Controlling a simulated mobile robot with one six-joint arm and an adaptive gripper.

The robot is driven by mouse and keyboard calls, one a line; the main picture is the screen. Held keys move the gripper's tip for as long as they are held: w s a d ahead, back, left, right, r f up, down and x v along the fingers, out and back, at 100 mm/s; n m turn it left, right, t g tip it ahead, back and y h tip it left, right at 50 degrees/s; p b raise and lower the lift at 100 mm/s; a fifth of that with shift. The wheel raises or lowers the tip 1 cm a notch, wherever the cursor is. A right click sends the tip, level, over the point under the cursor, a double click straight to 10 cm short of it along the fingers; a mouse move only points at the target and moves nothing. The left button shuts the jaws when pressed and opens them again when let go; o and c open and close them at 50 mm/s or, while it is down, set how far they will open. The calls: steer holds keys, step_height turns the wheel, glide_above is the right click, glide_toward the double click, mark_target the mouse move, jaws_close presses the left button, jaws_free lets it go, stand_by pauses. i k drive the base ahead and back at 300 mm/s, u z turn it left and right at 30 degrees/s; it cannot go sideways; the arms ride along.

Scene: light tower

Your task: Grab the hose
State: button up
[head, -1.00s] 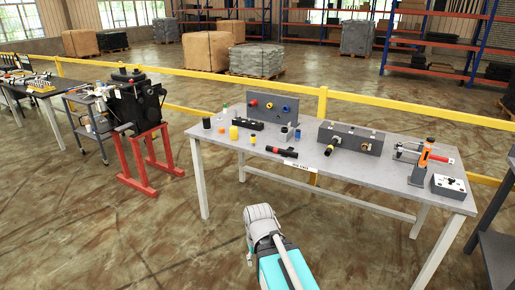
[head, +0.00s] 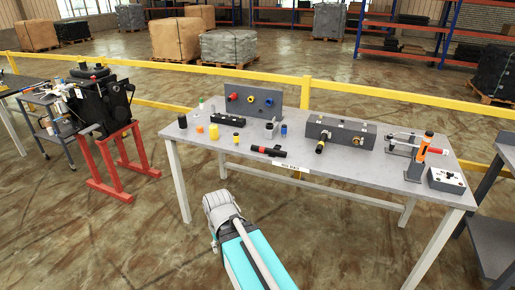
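A grey worktable (head: 205,160) stands ahead of me with several parts on it. No long hose shows clearly. A short black cylindrical piece with a red band (head: 268,151) lies near the table's front edge. A short black and yellow piece (head: 320,147) sits at the front of a dark grey block (head: 355,135); I cannot tell if it is joined to the block. I cannot tell which piece is the hose. My grey and teal arm shows at the bottom, short of the table's front edge. My gripper's fingers are not visible.
A dark panel with coloured fittings (head: 253,99) stands at the table's back. An orange-handled tool (head: 421,155) and a switch box (head: 446,180) are at the right. A black engine on a red stand (head: 110,165) is at the left. Bare floor lies before the table.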

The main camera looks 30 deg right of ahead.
mark_target(260, 149)
steer(key=z, duration=0.4)
steer(key=i, duration=0.95)
steer(key=z, duration=0.65)
